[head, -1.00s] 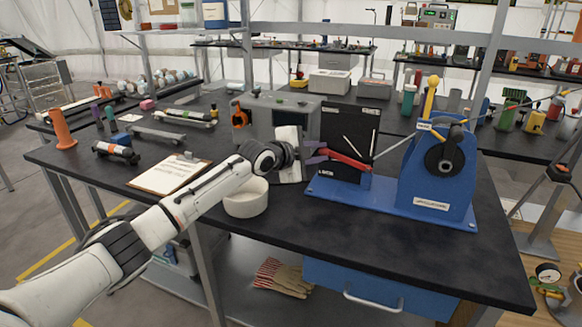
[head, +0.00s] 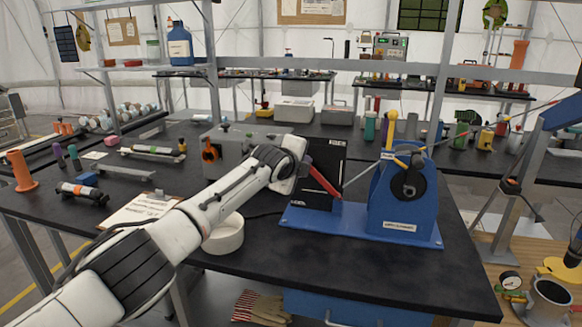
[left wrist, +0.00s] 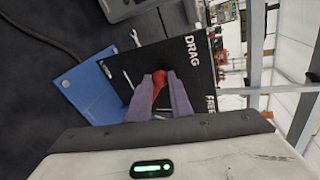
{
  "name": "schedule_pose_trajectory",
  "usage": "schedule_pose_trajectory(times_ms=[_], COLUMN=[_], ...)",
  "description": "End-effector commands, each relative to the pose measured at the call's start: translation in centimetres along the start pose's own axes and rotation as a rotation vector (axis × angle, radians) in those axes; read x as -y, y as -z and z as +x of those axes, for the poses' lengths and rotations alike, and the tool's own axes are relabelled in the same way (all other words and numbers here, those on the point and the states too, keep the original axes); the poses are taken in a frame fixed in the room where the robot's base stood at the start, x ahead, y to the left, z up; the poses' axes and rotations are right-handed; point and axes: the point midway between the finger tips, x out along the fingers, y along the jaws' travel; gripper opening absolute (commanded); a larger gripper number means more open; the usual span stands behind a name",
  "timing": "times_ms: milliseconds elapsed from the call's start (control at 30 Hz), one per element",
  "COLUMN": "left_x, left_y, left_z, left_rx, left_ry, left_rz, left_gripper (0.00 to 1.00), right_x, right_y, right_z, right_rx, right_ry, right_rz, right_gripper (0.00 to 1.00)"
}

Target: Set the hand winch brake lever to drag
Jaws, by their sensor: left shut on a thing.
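The blue hand winch (head: 385,205) stands on its blue base plate (head: 300,218) on the dark bench. A black panel (head: 335,160) rises at its left side. The red brake lever (head: 322,181) slants in front of this panel. My left gripper (head: 307,166) is at the lever's upper end, its fingers mostly hidden by my wrist in the head view. In the left wrist view, its purple fingers (left wrist: 160,92) are closed around the red lever (left wrist: 158,84). The black panel (left wrist: 178,62) there reads DRAG and, partly cut off, FREE. The lever's exact setting is unclear. My right gripper is out of view.
A white bowl (head: 226,236) sits below my left forearm. A clipboard (head: 128,210) lies left of it, and a grey box (head: 235,140) stands behind my wrist. The front right bench top is clear.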

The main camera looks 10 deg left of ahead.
Motion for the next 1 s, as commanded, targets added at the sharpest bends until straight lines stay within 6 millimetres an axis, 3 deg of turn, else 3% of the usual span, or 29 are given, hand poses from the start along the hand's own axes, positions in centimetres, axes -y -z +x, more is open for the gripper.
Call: schedule_pose_trajectory(times_ms=[467, 500, 600, 1000], left_x=[0.45, 0.45, 0.42, 0.28], left_y=[0.26, 0.26, 0.27, 0.22], left_z=[-0.08, -0.08, -0.08, -0.23], left_rx=[0.003, 0.003, 0.002, 0.002], left_ry=[0.006, 0.006, 0.005, 0.002], left_rz=[0.013, 0.013, 0.012, 0.011], left_gripper=[0.0, 0.22, 0.38, 0.38], right_x=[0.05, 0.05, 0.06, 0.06], right_y=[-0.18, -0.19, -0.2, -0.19], right_z=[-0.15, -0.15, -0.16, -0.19], right_rx=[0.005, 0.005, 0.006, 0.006], right_ry=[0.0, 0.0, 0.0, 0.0], right_rz=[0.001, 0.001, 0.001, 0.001], right_gripper=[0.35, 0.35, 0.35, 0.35])
